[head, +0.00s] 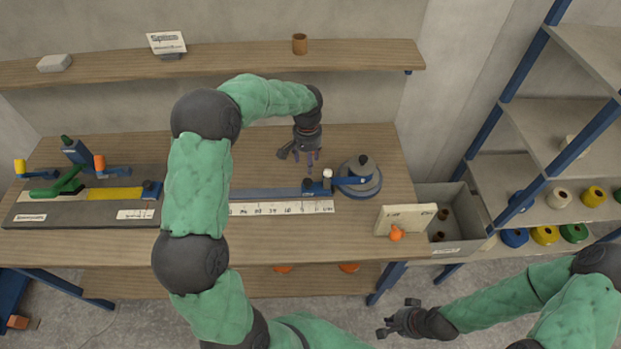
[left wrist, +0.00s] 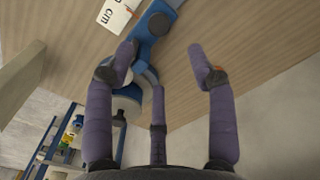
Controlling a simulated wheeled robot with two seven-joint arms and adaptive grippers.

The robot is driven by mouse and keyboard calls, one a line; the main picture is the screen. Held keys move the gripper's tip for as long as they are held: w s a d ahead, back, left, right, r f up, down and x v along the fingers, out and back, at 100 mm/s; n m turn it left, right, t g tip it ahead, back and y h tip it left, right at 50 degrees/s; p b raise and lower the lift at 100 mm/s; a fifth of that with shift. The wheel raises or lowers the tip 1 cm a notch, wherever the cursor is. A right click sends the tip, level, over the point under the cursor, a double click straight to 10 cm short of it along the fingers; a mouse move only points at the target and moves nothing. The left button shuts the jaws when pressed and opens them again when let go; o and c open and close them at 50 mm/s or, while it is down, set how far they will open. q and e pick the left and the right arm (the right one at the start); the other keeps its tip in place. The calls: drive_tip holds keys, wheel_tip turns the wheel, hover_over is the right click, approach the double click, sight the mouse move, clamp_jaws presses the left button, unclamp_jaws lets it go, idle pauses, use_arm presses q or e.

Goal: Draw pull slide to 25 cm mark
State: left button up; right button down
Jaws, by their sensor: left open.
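In the left wrist view, a blue part with a dark knob (left wrist: 158,22) lies by the ruler's "cm" end (left wrist: 115,12). My left gripper (head: 309,158) is open and empty, pointing down just behind the slide, apart from it. Its purple fingers are spread in the left wrist view (left wrist: 163,65). My right gripper (head: 396,319) is open and empty, in front of the bench.
A blue and grey round tape holder (head: 361,180) stands just right of the slide. A cream box (head: 405,219) with an orange part is at the bench's right front. A green-handled clamp (head: 60,185) and yellow strip (head: 115,193) are at left.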

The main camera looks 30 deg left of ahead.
sight(308, 181)
use_arm(q)
wheel_tip(308, 181, down, 10)
drive_tip(key=shift+s+f+b, duration=0.1)
drive_tip(key=shift+b, duration=0.3)
clamp_jaws()
